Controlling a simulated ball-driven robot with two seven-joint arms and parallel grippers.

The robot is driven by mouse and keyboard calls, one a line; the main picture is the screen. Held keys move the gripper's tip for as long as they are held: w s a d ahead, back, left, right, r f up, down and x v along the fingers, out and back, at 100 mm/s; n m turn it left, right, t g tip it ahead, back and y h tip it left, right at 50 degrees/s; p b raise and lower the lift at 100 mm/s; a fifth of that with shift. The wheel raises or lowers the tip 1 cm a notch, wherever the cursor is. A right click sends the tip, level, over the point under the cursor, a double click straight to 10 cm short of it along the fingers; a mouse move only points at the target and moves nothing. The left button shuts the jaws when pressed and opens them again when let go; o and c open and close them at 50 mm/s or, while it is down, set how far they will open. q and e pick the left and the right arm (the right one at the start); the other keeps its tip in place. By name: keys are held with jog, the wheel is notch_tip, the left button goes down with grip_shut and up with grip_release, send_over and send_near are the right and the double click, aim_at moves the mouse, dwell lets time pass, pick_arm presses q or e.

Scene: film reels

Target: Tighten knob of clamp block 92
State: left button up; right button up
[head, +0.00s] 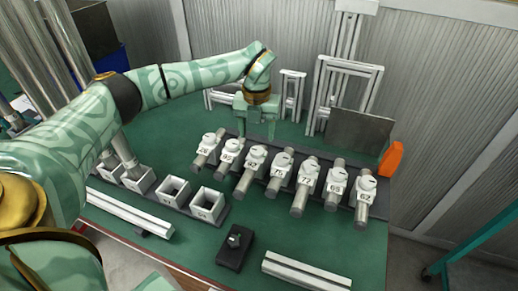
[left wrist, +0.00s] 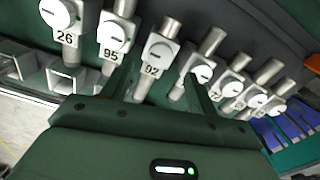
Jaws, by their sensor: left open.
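Clamp block 92 (head: 251,164) is a white block with a round white knob (head: 258,151), on a grey rod, third from the left in a row of similar blocks. In the left wrist view, block 92 (left wrist: 153,70) stands near the middle, with its knob (left wrist: 161,51) facing the camera. My left gripper (head: 256,132) is open, pointing down over the back of the row, behind blocks 95 and 92. In the left wrist view its fingers (left wrist: 160,88) appear on either side of block 92. I cannot tell whether they touch it. My right gripper is not in view.
Block 95 (head: 226,158) and block 75 (head: 280,172) stand close on either side. Square open sockets (head: 206,203), a black box (head: 234,248) and aluminium bars (head: 305,272) lie in front. Metal frames (head: 345,88), a dark plate (head: 358,135) and an orange piece (head: 391,159) stand behind.

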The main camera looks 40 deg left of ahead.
aim_at(257, 150)
pick_arm(q)
notch_tip(257, 150, down, 6)
jog(key=shift+r+b, duration=0.1)
jog(key=shift+b, duration=0.65)
jog(key=c, duration=1)
jog(key=shift+r, duration=0.1)
